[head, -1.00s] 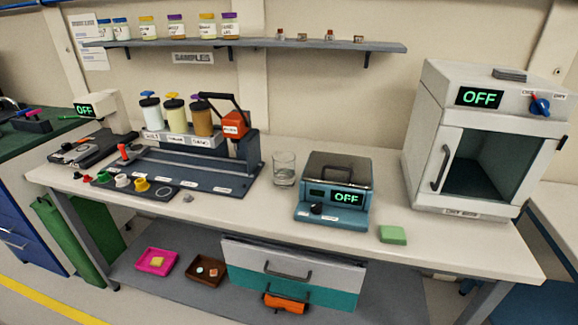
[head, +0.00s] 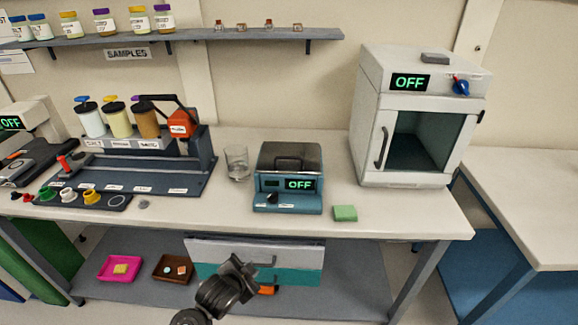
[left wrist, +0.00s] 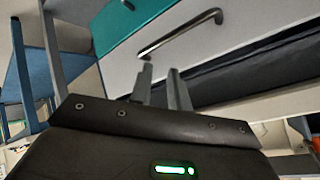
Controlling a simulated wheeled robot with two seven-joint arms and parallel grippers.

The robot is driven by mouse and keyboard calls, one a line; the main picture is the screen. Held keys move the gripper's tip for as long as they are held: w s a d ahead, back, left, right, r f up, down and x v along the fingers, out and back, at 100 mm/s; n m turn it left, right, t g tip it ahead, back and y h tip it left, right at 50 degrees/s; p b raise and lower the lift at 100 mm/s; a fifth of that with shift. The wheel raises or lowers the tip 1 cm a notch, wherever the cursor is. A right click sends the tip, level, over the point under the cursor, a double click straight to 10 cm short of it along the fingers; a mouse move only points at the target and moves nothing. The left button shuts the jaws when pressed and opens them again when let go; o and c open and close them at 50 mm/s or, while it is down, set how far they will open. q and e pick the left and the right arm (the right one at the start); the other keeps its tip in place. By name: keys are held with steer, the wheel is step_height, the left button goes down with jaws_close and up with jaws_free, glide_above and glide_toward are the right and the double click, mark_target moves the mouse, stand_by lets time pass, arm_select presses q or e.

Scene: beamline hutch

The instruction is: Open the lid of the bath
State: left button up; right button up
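The bath (head: 263,187) is a teal box on the bench with a green OFF display and a dark knob on its front. Its grey metallic lid (head: 308,155) is shut, with a dark handle (head: 288,163) on it. My left gripper (head: 244,264) is low in front of the bench, in front of the drawers and well below the bath. In the left wrist view its two fingers (left wrist: 162,85) stand a little apart with nothing between them. The bath does not show in that view. My right gripper is not in view.
A glass beaker (head: 237,162) stands just left of the bath, a green block (head: 344,213) to its front right. A white oven-like cabinet (head: 371,140) stands further right. The white drawer (head: 309,254) with its handle also shows in the left wrist view (left wrist: 195,60).

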arm_select(q)
steer(key=w+d+r+m, duration=0.1)
steer(key=r, duration=0.2)
steer(key=w+d+r+m+t+h, duration=0.1)
steer(key=w+r, duration=0.1)
steer(key=r, duration=0.2)
steer(key=w+d+r+m+t, duration=0.1)
steer(key=r, duration=0.3)
steer(key=shift+w+d+r+m, duration=0.1)
steer(key=shift+w+d+m, duration=0.2)
steer(key=shift+w, duration=0.05)
steer(key=m+t+h, duration=0.3)
steer(key=m, duration=0.5)
glide_toward(289, 158)
steer(key=p+x, duration=0.3)
steer(key=x, duration=0.7)
steer(key=shift+w, duration=0.25)
jaws_close()
